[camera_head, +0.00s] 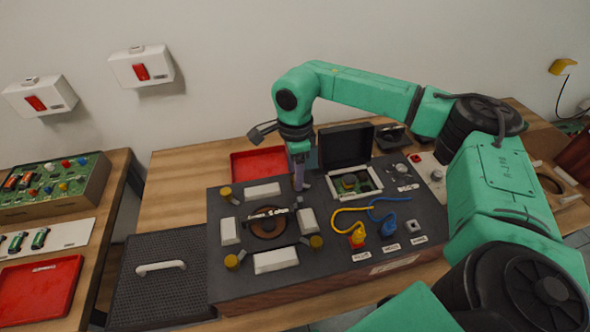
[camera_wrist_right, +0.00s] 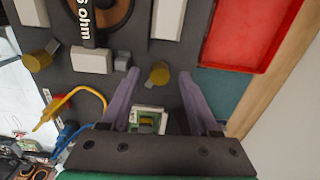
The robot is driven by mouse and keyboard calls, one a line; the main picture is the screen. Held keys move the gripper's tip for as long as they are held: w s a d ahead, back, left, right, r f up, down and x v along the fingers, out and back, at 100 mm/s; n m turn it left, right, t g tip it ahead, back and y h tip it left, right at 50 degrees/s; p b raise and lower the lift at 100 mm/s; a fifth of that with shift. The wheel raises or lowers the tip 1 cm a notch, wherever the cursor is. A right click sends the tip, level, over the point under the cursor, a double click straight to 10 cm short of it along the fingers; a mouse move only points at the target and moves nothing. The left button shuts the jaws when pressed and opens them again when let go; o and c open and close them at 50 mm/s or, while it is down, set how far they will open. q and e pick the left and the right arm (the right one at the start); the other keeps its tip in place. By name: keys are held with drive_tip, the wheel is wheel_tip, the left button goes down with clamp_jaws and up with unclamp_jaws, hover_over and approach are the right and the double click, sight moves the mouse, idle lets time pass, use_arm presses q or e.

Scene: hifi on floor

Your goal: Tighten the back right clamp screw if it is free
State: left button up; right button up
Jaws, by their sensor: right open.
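The loudspeaker (camera_head: 268,224) sits in the dark bench unit (camera_head: 330,262), ringed by white blocks. Brass-coloured clamp screws stand at its corners: back left (camera_head: 225,192), front left (camera_head: 231,261) and front right (camera_head: 316,242). My right gripper (camera_head: 300,184) points down over the back right corner and hides that screw in the head view. In the right wrist view the back right clamp screw (camera_wrist_right: 159,73) shows between the two open fingers of my right gripper (camera_wrist_right: 158,78), apart from both. How tight it sits cannot be told. My left gripper is out of view.
An open black-lidded box (camera_head: 345,150) with a green board stands right of the gripper. A red tray (camera_head: 258,163) lies behind. Yellow (camera_head: 357,238) and blue (camera_head: 388,228) plugs with cables stand front right. A handled dark panel (camera_head: 160,285) lies left.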

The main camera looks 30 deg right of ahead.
drive_tip(key=shift+f, duration=0.4)
clamp_jaws()
drive_tip(key=shift+m, duration=0.3)
drive_tip(key=m+b, duration=0.2)
drive_tip(key=m, duration=0.2)
drive_tip(key=m+b, duration=0.1)
drive_tip(key=m, duration=0.4)
drive_tip(key=shift+w+m, duration=0.1)
drive_tip(key=shift+m, duration=0.2)
drive_tip(key=m+b, duration=0.1)
drive_tip(key=m, duration=0.4)
drive_tip(key=shift+d, duration=0.1)
drive_tip(key=m, duration=0.6)
drive_tip(key=shift+r+m, duration=0.15)
drive_tip(key=shift+m, duration=0.15)
